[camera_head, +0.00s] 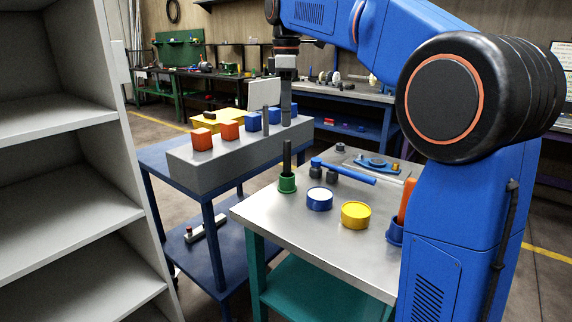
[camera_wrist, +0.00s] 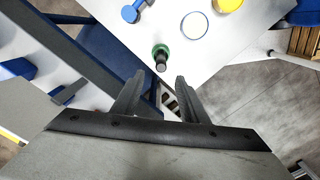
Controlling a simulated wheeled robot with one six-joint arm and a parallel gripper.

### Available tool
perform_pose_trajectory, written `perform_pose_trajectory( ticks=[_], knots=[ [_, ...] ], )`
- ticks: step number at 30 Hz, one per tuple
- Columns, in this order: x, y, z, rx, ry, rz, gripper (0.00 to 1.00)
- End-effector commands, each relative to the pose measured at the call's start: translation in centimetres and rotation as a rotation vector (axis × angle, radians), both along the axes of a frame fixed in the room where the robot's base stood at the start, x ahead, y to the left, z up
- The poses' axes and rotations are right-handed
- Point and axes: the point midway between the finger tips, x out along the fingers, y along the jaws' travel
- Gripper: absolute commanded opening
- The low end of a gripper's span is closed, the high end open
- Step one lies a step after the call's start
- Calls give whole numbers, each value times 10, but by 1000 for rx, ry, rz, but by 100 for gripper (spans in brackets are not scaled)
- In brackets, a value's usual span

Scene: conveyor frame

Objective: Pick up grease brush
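A green cup (camera_head: 287,184) stands near the left back edge of the metal-topped table (camera_head: 325,235), with a dark upright handle (camera_head: 287,156) rising from it. This may be the grease brush; its bristles are hidden. In the wrist view the green cup (camera_wrist: 161,50) and dark handle end (camera_wrist: 161,65) lie just beyond the fingertips. My gripper (camera_head: 287,118) hangs pointing down, above and behind the cup in the head view. In the wrist view my gripper (camera_wrist: 159,80) has its two fingers apart with nothing between them.
A white-topped blue tin (camera_head: 319,199), a yellow tin (camera_head: 355,214) and a blue-handled tool (camera_head: 345,172) share the table. An orange handle (camera_head: 406,200) stands in a blue cup (camera_head: 395,232). A grey conveyor frame (camera_head: 215,172) with orange and blue blocks is left; grey shelves (camera_head: 60,130) stand further left.

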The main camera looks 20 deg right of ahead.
Motion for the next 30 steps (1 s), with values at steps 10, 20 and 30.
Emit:
perform_pose_trajectory(
  ticks=[10,20,30],
  knots=[
    [0,0,-54,-1,1,-1,40],
    [-2,-1,-78,-1,1,-1,40],
    [-3,-1,-113,0,0,-1,40]
  ],
)
